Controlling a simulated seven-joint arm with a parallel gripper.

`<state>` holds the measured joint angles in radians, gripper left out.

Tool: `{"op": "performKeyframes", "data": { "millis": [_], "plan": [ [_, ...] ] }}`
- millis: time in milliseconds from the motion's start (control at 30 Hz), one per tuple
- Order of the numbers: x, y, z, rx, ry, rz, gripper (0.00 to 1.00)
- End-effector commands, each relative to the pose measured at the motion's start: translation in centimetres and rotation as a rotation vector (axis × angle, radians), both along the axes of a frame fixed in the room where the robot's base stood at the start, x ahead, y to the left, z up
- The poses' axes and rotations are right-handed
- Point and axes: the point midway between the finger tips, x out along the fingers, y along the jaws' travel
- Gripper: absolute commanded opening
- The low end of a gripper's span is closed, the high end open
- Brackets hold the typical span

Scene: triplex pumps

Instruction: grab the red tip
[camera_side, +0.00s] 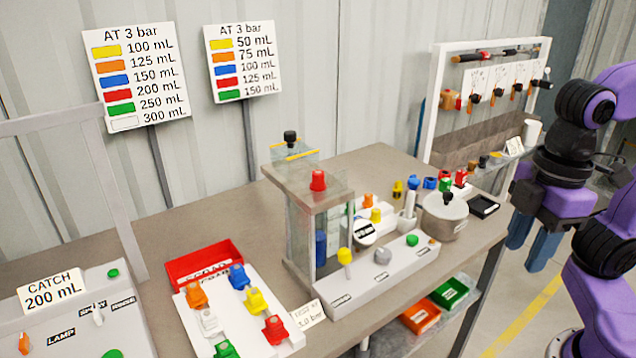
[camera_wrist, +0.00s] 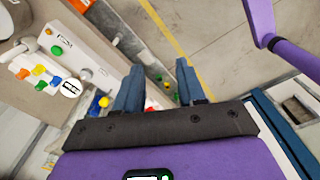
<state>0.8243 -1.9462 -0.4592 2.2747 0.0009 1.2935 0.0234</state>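Several red pieces could be the red tip, and I cannot tell which one is meant. One red nozzle-like piece (camera_side: 275,329) lies in the white tray at the front, among yellow, orange, blue, green and white ones. A small red piece (camera_side: 461,177) stands at the back right among small coloured parts. My gripper (camera_side: 532,240) hangs off the bench's right end, apart from all of them. In the wrist view my gripper (camera_wrist: 160,66) has its two blue fingers apart with nothing between them.
The clear pump stand (camera_side: 300,220) and a grey control box (camera_side: 375,270) fill the bench's middle. A red bin (camera_side: 205,262) sits behind the white tray (camera_side: 290,345). A lidded metal pot (camera_side: 445,215) and a black scale (camera_side: 484,207) stand near the right edge. A tool rack (camera_side: 433,110) stands behind.

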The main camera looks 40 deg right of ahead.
Motion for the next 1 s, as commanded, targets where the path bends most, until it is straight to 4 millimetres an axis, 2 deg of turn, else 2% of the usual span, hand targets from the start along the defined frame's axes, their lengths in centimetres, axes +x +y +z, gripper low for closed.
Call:
{"op": "performKeyframes", "data": {
  "millis": [33, 100, 267, 467, 667, 833, 1000],
  "plan": [
    [0.1, 0.2, 1.9, 0.010, -0.005, 0.002, 0.40],
    [0.1, 0.2, 4.0, 0.008, -0.004, 0.000, 0.40],
    [0.1, 0.1, 8.2, 0.005, -0.003, 0.001, 0.40],
    [1.8, 2.3, 8.2, 0.003, 0.132, -0.275, 0.40],
    [5.2, 5.0, 8.6, 0.019, 0.297, -0.612, 0.40],
    [9.8, 6.9, 8.9, 0.047, 0.468, -0.942, 0.40],
    [15.5, 7.5, 9.0, 0.081, 0.651, -1.260, 0.40]
  ]
}}
